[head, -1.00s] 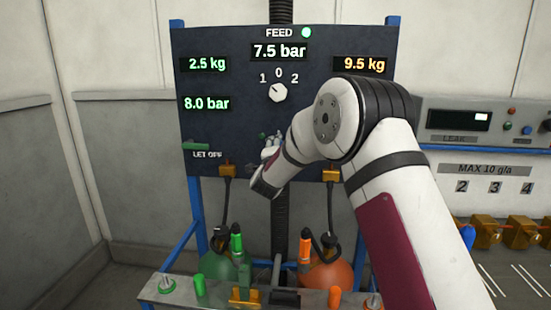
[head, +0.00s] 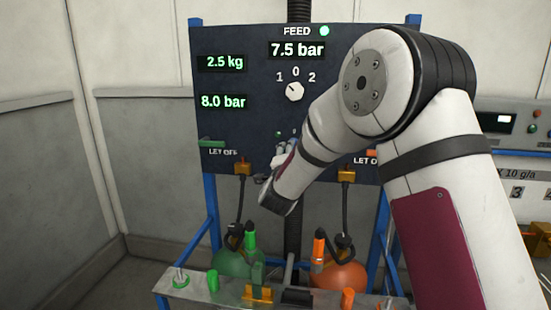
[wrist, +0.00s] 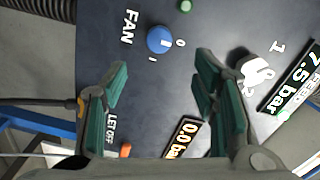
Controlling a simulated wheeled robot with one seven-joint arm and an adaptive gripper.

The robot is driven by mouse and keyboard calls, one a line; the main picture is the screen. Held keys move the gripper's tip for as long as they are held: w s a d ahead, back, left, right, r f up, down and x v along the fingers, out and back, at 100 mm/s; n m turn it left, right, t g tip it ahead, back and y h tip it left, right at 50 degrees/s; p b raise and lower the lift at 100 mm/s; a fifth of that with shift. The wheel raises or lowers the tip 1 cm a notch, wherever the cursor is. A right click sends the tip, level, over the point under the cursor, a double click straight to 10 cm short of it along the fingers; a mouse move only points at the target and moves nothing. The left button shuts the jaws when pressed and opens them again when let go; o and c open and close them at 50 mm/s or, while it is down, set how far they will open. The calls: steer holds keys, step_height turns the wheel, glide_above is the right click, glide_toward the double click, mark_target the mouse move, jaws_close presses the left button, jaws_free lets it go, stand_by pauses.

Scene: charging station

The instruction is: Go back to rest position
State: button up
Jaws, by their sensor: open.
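My gripper (wrist: 160,95) is open and empty in the wrist view, its two green-padded fingers spread apart in front of the dark panel. A blue FAN knob (wrist: 160,40) shows beyond the gap between the fingertips, and the white selector knob (wrist: 257,72) is partly behind the right finger. In the head view my arm crosses the right side of the panel (head: 225,125) and hides part of it. The gripper is mostly hidden behind the wrist there, in front of the panel's lower middle. The selector knob (head: 294,91) is clear of the arm.
A green bottle (head: 228,262) and an orange bottle (head: 340,275) stand below the panel, behind a metal shelf (head: 205,290) with small fittings. A cabinet (head: 520,170) stands at the right. The floor at the left is bare.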

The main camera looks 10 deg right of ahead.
steer(key=s+a+r+n+g+y, duration=0.1)
steer(key=s+r+n+g+y, duration=0.1)
steer(key=s+r+n, duration=0.3)
steer(key=s+a+n+g+y+p, duration=0.1)
steer(key=s+n+y, duration=0.1)
steer(key=s, duration=0.5)
steer(key=s+a+r+n+g+y, duration=0.1)
steer(key=s+r+n+g+y, duration=0.1)
steer(key=s+r+n, duration=0.3)
steer(key=s+d+f+n+g, duration=0.2)
steer(key=s, duration=1)
steer(key=s+d+f+n+g+p, duration=0.1)
steer(key=s+d+f+n+g, duration=0.1)
steer(key=s, duration=0.9)
steer(key=s+d+f+n+g, duration=0.2)
steer(key=s+d+f+g, duration=0.1)
steer(key=s, duration=0.9)
steer(key=shift+s+f+g+h, duration=0.35)
steer(key=shift+f+g+h, duration=0.05)
steer(key=shift+f, duration=0.25)
